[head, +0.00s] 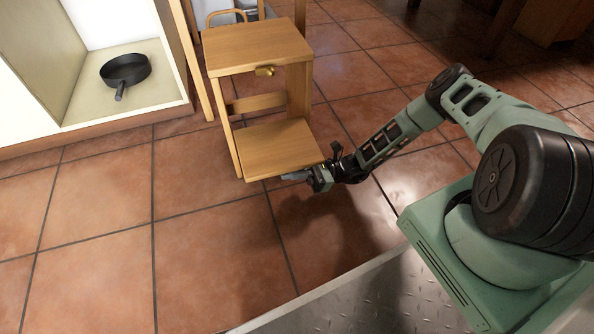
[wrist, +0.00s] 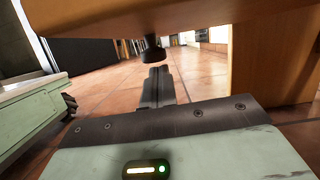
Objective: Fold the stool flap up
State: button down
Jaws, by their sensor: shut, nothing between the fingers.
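The wooden step stool (head: 258,55) stands on the tiled floor in the head view, left of my arm. Its lower flap (head: 275,150) sticks out roughly level toward me, below the top step. A small brass catch (head: 264,71) shows under the front edge of the top. My gripper (head: 292,176) is at the flap's front right corner, low and partly under its edge. In the wrist view the shut fingers (wrist: 158,88) point forward beneath a wooden board (wrist: 130,18), with nothing between them. I cannot tell whether they touch it.
A wooden side panel (wrist: 272,55) stands close on the right in the wrist view. An open cabinet (head: 75,85) holding a black pan (head: 125,70) is at the left in the head view. The tiled floor (head: 200,230) in front of the stool is clear.

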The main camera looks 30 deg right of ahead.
jog(key=shift+r, duration=0.1)
notch_tip(320, 180, up, 12)
jog(key=m+t+h+p, duration=0.2)
jog(key=m+t+p, duration=0.2)
jog(key=m+p, duration=0.85)
send_over(291, 158)
jog(key=p, duration=0.1)
jog(key=shift+s+f+n, duration=0.1)
jog(key=shift+f+n, duration=0.1)
jog(key=shift+n, duration=0.55)
jog(key=w+d+r+m+h+p, duration=0.1)
jog(key=w+r+m+h+p, duration=0.1)
jog(key=w+r+m+p, duration=0.5)
jog(key=shift+w+r+m+t, duration=0.45)
jog(key=shift+w+m, duration=0.25)
jog(key=shift+m, duration=0.4)
jog(key=shift+d, duration=0.1)
